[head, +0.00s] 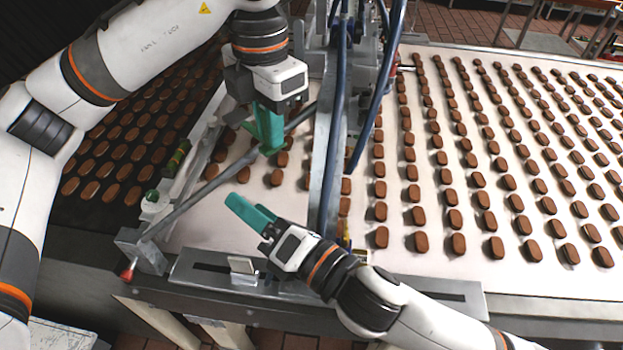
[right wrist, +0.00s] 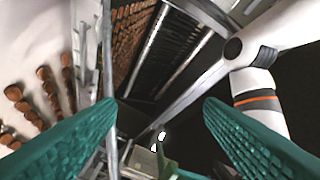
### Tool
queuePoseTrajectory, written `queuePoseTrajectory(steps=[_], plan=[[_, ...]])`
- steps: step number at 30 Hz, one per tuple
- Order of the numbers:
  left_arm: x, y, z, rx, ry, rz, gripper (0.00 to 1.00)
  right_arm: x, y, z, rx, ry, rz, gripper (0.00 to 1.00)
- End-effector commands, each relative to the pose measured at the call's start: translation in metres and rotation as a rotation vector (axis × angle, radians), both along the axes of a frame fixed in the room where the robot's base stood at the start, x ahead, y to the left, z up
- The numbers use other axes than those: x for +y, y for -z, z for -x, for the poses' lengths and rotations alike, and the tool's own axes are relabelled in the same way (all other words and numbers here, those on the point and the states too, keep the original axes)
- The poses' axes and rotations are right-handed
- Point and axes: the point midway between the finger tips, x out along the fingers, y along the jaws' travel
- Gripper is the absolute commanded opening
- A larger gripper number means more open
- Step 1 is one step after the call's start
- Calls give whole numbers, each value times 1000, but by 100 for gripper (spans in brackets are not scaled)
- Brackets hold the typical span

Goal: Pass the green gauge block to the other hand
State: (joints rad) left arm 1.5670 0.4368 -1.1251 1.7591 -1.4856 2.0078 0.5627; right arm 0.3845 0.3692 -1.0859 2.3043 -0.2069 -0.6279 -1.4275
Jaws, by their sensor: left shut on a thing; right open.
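My left gripper (head: 270,146) points down over the belt, shut, with its teal fingers close together. The green gauge block is in its grip, but I cannot tell its outline from the teal fingers in the head view. My right gripper (head: 237,203) is lower and a little to the left, pointing up and left, apart from the left one. In the right wrist view its two teal fingers (right wrist: 160,108) stand wide apart with nothing gripped between them.
Rows of brown biscuits lie on the pale belt (head: 450,280) at right and on a dark belt at left. A grey diagonal rod (head: 205,188) and blue upright tubes (head: 337,130) stand close to both grippers. A metal rail (head: 205,266) runs along the front.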

Motion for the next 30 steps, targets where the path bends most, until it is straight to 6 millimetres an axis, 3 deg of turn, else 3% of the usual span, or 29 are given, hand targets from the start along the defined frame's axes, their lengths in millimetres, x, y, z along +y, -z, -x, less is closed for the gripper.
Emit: queuePoseTrajectory(steps=[1,6,7,9,12,18,23,30], plan=[[0,0,0,-1,0,1,0,-11,-32,0,-74,-11,-20,62],[0,0,0,-1,0,1,0,-44,-125,21,-315,-56,-70,62],[0,0,0,-1,0,1,0,-46,-124,20,-351,-45,-28,62],[0,0,0,-1,0,1,0,-50,-98,8,-445,15,150,62],[0,0,0,-1,0,1,0,-58,-77,-4,-572,69,354,62],[0,0,0,-1,0,1,0,-72,-52,-18,-730,120,623,62],[0,0,0,-1,0,1,0,-74,-46,-25,-771,131,693,62],[0,0,0,-1,0,1,0,-49,-46,-47,-772,132,694,62]])
